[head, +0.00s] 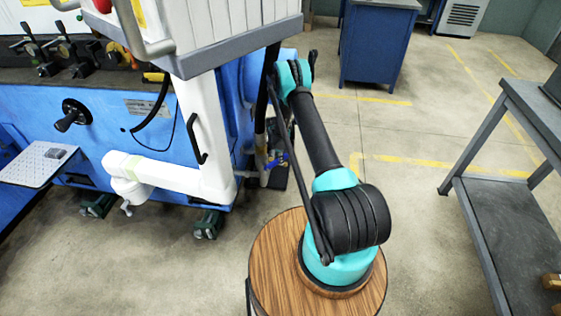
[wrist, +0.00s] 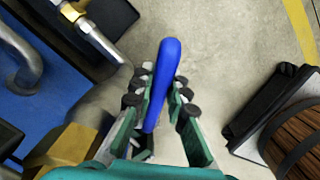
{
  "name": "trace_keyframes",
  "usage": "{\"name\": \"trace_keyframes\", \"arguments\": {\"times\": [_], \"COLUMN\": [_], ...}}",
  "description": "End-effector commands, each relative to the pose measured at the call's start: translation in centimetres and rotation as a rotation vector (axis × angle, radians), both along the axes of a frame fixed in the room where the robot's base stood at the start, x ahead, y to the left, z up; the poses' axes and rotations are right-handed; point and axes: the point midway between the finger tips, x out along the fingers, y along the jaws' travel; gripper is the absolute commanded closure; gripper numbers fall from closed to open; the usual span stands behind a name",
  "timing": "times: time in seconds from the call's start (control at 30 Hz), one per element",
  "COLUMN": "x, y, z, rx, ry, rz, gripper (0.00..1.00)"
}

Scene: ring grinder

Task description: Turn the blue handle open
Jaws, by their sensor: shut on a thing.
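The blue handle (wrist: 169,62) is a smooth, rounded bar in the wrist view, running from between my fingers up past their tips. My gripper (wrist: 162,84) has its green fingers with dark pads on both sides of the handle and is shut on it. In the head view, a small bit of blue (head: 277,160) shows beside the machine, behind my arm; my gripper is hard to make out there.
The large blue machine (head: 150,110) stands close on the left, with a white pipe (head: 207,140) on its front. A brass fitting and metal pipe (wrist: 88,30) lie near the gripper. A grey shelf table (head: 510,190) stands at the right. Open floor lies between.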

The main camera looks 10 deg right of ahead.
Motion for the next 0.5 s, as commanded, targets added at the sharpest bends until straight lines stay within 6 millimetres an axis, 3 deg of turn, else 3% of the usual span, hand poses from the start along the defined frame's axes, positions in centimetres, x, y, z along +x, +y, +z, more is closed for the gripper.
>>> {"name": "trace_keyframes", "arguments": {"times": [0.33,0.37,0.5], "x": [-0.02,-0.01,-0.01], "y": [-0.01,-0.01,0.01], "z": [0.19,0.19,0.19], "rx": [-0.023,-0.023,-0.023], "ry": [-0.008,-0.008,-0.008], "rz": [0.0,0.0,0.0], "gripper": [1.0,0.82,0.65]}}
